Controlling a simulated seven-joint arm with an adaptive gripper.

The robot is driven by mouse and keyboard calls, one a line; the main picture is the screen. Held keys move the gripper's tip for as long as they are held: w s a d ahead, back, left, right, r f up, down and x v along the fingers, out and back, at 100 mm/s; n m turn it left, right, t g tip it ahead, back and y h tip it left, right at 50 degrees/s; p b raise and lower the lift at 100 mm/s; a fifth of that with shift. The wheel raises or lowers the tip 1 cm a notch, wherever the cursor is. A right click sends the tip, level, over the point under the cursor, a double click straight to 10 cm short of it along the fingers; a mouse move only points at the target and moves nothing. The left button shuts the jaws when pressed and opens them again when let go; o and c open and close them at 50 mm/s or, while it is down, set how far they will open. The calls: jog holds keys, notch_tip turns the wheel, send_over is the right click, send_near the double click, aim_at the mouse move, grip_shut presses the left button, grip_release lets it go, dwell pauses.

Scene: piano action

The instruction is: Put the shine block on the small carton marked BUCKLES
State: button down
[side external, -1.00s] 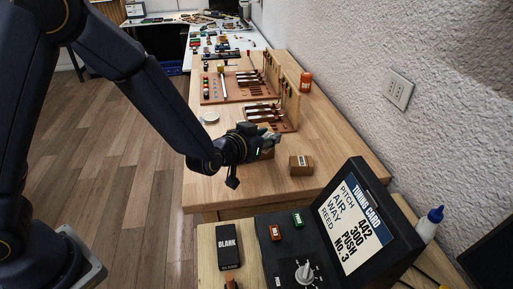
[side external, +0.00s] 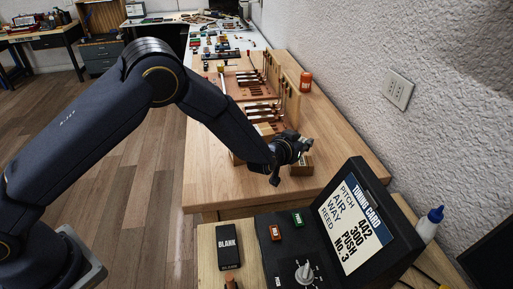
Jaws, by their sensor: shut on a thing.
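My gripper (side external: 306,146) is over the right part of the wooden bench, at the small brown carton. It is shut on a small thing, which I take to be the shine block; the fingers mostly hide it. The carton (side external: 304,169) stands on the bench just below and behind the gripper, partly covered by it. Its label cannot be read here, so I cannot tell whether it says BUCKLES. I cannot tell whether the held thing touches the carton. Other tan box shapes (side external: 265,129) show partly behind my arm.
A black tuning card stand (side external: 352,215) rises at the front right, near the carton. The wall borders the bench on the right. The bench's right front (side external: 345,160) is clear.

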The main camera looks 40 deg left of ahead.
aim_at(301, 161)
jog(key=shift+w+d+f, duration=0.15)
jog(key=shift+w+f, duration=0.35)
jog(key=shift+f, duration=0.1)
jog(key=shift+w+d+f, duration=0.1)
jog(key=shift+w+f, duration=0.05)
jog(key=shift+f, duration=1.55)
jog(key=c, duration=0.9)
grip_release()
jog(key=shift+f, duration=0.1)
jog(key=shift+o, duration=0.2)
